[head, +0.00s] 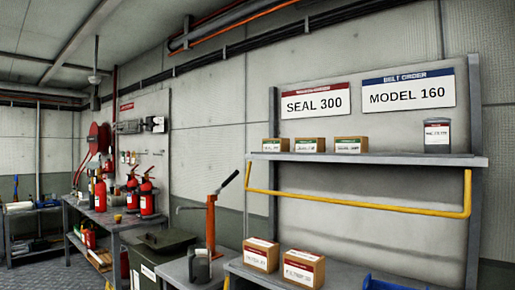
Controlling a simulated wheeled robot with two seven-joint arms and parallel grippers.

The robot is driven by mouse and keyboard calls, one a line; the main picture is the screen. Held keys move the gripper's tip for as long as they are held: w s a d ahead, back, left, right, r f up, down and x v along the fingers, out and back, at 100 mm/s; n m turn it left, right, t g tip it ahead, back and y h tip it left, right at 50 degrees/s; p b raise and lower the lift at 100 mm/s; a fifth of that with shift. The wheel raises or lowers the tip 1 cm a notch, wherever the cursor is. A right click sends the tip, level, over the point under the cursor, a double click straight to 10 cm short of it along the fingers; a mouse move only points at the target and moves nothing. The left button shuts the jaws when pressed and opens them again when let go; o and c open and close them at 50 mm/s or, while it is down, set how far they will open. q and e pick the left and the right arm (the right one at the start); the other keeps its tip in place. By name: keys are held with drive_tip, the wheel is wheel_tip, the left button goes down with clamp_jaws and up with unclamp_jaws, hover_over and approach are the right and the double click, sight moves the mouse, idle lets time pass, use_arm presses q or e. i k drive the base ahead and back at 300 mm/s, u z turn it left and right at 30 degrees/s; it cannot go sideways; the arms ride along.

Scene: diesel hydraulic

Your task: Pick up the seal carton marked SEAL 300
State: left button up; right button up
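Three small brown cartons stand in a row on the grey upper shelf (400,158): a left one (275,146), a middle one (307,146) and a right one (350,146). Their labels are too small to read surely, so I cannot tell which is marked SEAL 300. Two larger cartons with red and white labels, a left one (261,255) and a right one (303,268), sit on the lower bench. A wall sign (315,102) above the shelf reads SEAL 300. Neither of my grippers is in view.
A dark grey can (437,135) stands at the shelf's right. A yellow rail (360,204) runs below the shelf front. An orange hand pump (211,225) rises left of the lower cartons. A blue bin (385,283) shows at the bottom. Red extinguishers (147,195) stand on a left table.

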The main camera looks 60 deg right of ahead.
sight(313, 144)
drive_tip(key=z, duration=0.4)
drive_tip(key=i, duration=1.4)
drive_tip(key=z, duration=0.95)
